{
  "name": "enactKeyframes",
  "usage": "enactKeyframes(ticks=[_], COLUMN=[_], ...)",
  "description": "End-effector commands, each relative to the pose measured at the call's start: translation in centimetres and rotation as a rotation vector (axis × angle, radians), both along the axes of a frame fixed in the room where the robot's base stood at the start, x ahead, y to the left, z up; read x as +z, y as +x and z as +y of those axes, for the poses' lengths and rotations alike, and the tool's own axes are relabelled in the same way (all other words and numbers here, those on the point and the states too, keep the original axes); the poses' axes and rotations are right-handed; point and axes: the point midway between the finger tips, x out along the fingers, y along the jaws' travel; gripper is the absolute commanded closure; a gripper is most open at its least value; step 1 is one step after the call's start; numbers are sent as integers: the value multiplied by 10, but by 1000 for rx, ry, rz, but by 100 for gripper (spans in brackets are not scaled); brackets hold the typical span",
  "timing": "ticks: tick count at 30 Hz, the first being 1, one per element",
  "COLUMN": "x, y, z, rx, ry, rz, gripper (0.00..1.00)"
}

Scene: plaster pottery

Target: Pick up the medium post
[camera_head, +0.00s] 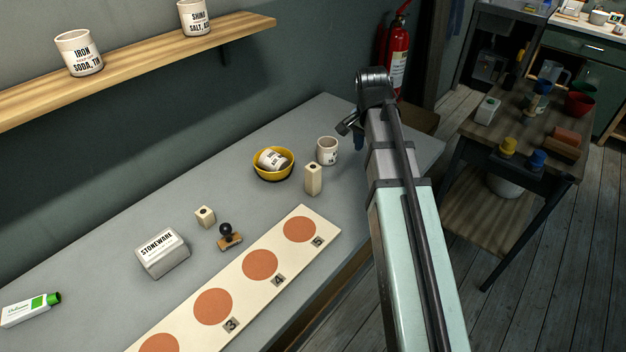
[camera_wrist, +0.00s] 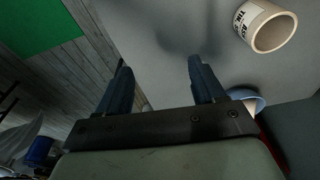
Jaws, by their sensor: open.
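Two cream posts, each with a dark hole in its top, stand on the grey table. The taller post (camera_head: 313,180) is right of centre, in front of a white cup. The shorter post (camera_head: 205,217) is further left, near a stamp. I cannot tell for sure which one is the medium post. My gripper (camera_head: 357,138) is at the table's right side, beyond and to the right of the taller post, partly hidden by my arm. In the wrist view its two blue fingers (camera_wrist: 161,80) are apart with nothing between them. No post shows clearly there.
A white cup (camera_head: 327,151) stands between my gripper and the yellow bowl (camera_head: 273,164), which holds another cup. A stamp (camera_head: 230,238), a stoneware block (camera_head: 162,253) and a numbered board (camera_head: 262,270) lie nearer. A cup (camera_wrist: 268,28) shows in the wrist view. A wall shelf (camera_head: 140,72) hangs above.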

Motion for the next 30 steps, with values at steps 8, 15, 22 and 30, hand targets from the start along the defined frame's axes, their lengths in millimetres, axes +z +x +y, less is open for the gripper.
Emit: enactKeyframes(ticks=[8,15,22,30], x=[40,53,31,-9], y=[8,5,2,3], z=[111,152,155,155], rx=[23,32,32,32], ry=[82,114,116,116], rz=[59,95,99,99], gripper=[32,32,32,32])
